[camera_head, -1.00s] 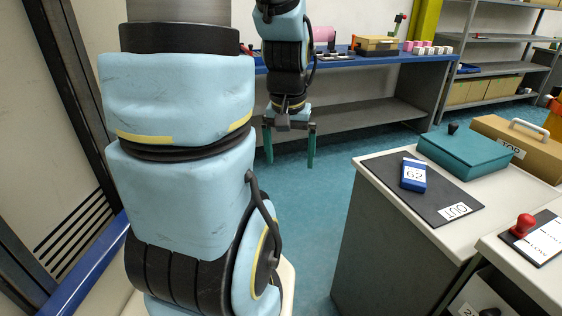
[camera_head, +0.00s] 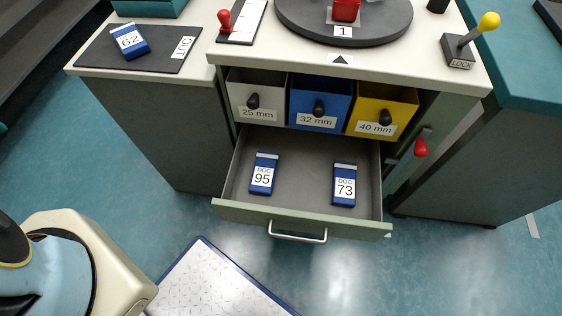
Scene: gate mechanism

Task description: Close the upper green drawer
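The upper green drawer (camera_head: 300,221) is pulled open below the counter in the head view. Its pale green front faces me, with a metal bar handle (camera_head: 297,236) at the middle. Inside lie two blue boxes, one labelled DOC 95 (camera_head: 263,174) at the left and one labelled DOC 73 (camera_head: 344,185) at the right. My gripper is outside the current view; only part of my arm shows at the lower left, well away from the handle.
Grey, blue and yellow bins (camera_head: 320,101) sit in a row above the drawer. A red-handled lever (camera_head: 420,148) is on the cabinet's right side. A white textured plate (camera_head: 216,283) lies at the bottom. The floor (camera_head: 400,275) in front of the drawer's right is clear.

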